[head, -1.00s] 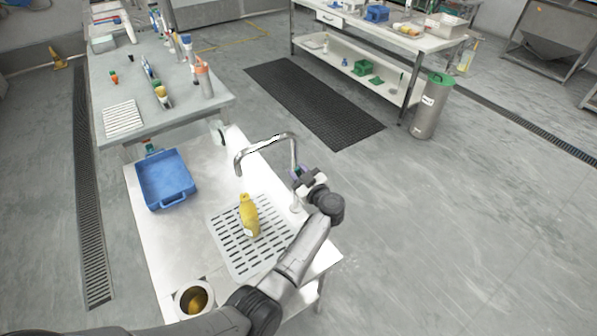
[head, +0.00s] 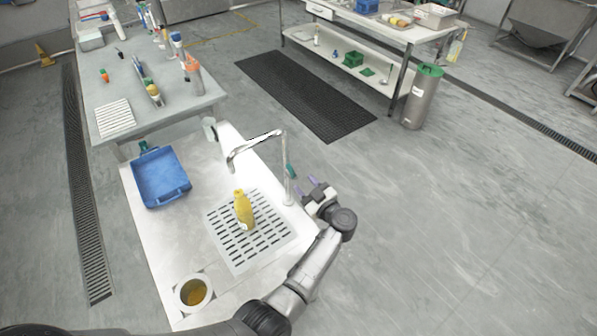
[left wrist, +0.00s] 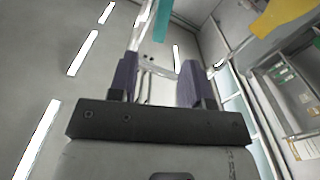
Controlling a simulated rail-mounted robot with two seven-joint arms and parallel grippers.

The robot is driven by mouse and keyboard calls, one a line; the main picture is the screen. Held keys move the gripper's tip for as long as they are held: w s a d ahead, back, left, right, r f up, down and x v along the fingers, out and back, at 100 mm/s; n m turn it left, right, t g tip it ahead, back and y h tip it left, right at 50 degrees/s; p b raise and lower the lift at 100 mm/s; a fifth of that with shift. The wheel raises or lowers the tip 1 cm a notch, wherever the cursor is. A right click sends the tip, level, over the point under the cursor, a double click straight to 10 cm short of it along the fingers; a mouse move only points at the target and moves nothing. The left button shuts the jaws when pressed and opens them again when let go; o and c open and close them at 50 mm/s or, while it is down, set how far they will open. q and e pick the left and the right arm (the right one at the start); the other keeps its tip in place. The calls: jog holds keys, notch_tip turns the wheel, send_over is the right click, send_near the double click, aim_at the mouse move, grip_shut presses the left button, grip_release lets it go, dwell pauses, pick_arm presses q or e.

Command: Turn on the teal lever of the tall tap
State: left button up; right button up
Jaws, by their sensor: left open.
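The tall tap (head: 286,158) is a chrome pipe with a curved spout, standing at the right edge of the white counter. Its teal lever (head: 291,171) sticks out on the right side of the pipe and leans slightly. My left gripper (head: 307,186) has purple fingers and is just right of the lever and a little below it, apparently apart from it. In the left wrist view its fingers (left wrist: 157,77) are spread with nothing gripped. My right gripper is not seen.
A yellow bottle (head: 243,209) stands on the slotted drain plate (head: 270,236) left of the tap. A blue tray (head: 160,178) and a round container (head: 193,293) are on the counter (head: 150,238). The floor right of my gripper is clear.

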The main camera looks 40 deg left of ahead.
pick_arm(q)
jog(key=shift+p+v, duration=0.45)
jog(key=shift+v, duration=1.9)
jog(key=shift+f, duration=0.1)
